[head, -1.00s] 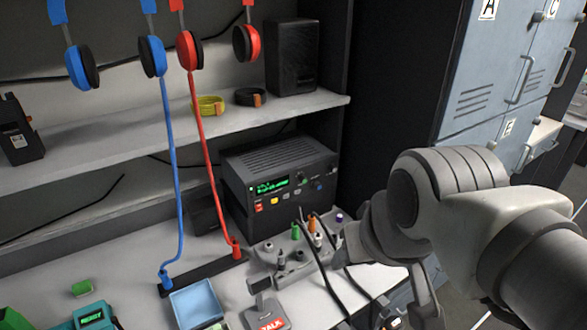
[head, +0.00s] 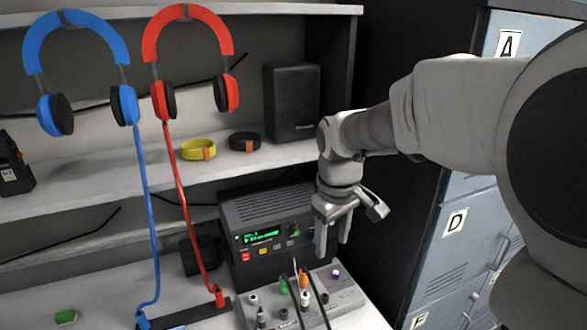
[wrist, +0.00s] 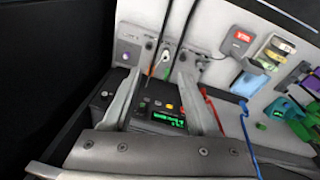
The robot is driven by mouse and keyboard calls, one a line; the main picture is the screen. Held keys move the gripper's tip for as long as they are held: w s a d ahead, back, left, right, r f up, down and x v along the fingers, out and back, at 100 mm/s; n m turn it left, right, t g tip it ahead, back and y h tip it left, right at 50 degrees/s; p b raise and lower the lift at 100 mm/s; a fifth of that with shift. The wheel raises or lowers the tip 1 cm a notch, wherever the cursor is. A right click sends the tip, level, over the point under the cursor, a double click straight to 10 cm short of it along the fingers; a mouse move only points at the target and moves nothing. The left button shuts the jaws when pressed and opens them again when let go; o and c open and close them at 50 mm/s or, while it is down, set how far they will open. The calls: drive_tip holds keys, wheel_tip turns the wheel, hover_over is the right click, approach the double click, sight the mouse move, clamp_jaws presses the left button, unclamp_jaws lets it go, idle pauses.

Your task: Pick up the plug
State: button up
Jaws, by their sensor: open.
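Several small plugs stand in a grey socket panel (head: 345,296): a green plug (head: 283,287), an orange plug (head: 304,280) and a white plug (head: 305,298), with dark cables rising among them. I cannot tell which one the task means. My gripper (head: 333,250) is open and empty, pointing down above the back of the panel, in front of the radio's right side. In the wrist view its fingers (wrist: 160,75) are spread, with the white plug (wrist: 165,57) between and beyond their tips. No plug is touched, as far as I can see.
A black radio (head: 268,230) with a green display stands behind the panel. A black speaker (head: 293,100) and two bands sit on the shelf above. Blue (head: 75,40) and red (head: 185,35) headphones hang left, their cords ending at a black strip (head: 190,315). Lockers (head: 460,240) stand right.

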drive_tip(key=w+a+f+n+g, duration=0.2)
drive_tip(key=w+a+f+n, duration=0.1)
drive_tip(key=w+f, duration=0.35)
approach(305, 294)
drive_tip(key=f, duration=0.3)
drive_tip(key=d+f, duration=0.1)
drive_tip(key=f, duration=0.1)
drive_tip(key=shift+s+f, duration=0.15)
drive_tip(key=shift+s, duration=0.15)
drive_tip(key=shift+w+a+f+p, duration=0.1)
drive_tip(key=shift+f+p, duration=0.05)
drive_tip(key=shift+f, duration=0.7)
drive_tip(key=shift+w+a+f+p, duration=0.1)
drive_tip(key=shift+a+f, duration=0.05)
drive_tip(key=shift+f, duration=0.75)
drive_tip(key=shift+w+a+f+p, duration=0.1)
drive_tip(key=shift+w+f+p, duration=0.05)
drive_tip(key=shift+f, duration=0.7)
clamp_jaws()
